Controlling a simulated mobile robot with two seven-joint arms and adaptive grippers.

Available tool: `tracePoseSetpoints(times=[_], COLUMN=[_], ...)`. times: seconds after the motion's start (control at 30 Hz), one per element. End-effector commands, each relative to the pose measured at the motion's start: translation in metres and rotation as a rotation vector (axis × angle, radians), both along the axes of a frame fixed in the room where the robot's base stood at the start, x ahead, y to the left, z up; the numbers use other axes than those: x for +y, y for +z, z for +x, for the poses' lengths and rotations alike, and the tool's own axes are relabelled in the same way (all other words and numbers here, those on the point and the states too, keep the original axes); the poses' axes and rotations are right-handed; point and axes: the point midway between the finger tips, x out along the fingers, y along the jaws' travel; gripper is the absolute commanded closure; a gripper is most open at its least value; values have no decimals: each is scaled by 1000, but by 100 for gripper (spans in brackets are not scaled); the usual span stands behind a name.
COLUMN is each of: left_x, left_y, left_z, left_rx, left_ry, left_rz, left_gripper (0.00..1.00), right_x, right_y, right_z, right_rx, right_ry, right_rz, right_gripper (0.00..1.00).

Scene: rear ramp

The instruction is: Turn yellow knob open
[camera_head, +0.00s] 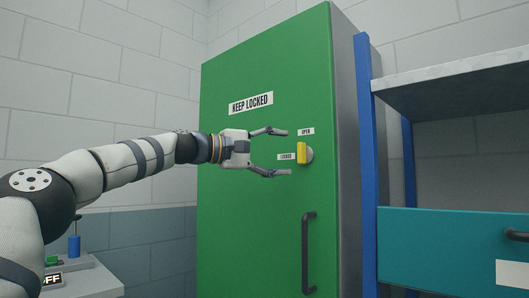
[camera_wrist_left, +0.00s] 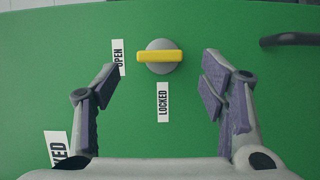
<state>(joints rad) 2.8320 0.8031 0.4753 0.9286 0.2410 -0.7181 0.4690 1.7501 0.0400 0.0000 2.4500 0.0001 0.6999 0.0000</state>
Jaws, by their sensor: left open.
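The yellow knob (camera_head: 301,152) is on the green cabinet door (camera_head: 240,200), on a round grey base. Its bar stands upright in the head view. An OPEN label (camera_head: 306,131) is above it and a LOCKED label (camera_head: 287,156) is to its left. My left gripper (camera_head: 283,152) is open and empty, just left of the knob, fingers pointing at it and apart from it. In the left wrist view the knob (camera_wrist_left: 160,56) lies ahead between the two fingers (camera_wrist_left: 160,85), its bar crosswise. My right gripper is not in view.
A dark vertical handle (camera_head: 308,252) is on the door below the knob. A KEEP LOCKED sign (camera_head: 251,103) is above. A blue-framed shelf (camera_head: 460,85) with a teal drawer (camera_head: 440,245) stands right. A grey counter (camera_head: 90,280) is at lower left.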

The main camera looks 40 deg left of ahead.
Motion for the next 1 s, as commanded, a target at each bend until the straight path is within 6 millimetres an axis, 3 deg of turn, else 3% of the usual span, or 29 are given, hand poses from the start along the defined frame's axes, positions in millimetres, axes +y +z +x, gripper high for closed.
tracePoseSetpoints(times=[0.07, 0.4, 1.0], left_x=[12, 29, 32], left_y=[3, 0, 1], left_z=[-26, -59, -63], left_rx=[-6, -1, -1], left_ry=[-2, -6, 0], left_rz=[-5, -3, 0], left_gripper=[35, 35, 35], right_x=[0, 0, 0], right_y=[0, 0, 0], right_z=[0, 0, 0], right_rx=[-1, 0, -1], right_ry=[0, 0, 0], right_rz=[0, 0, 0], right_gripper=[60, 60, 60])
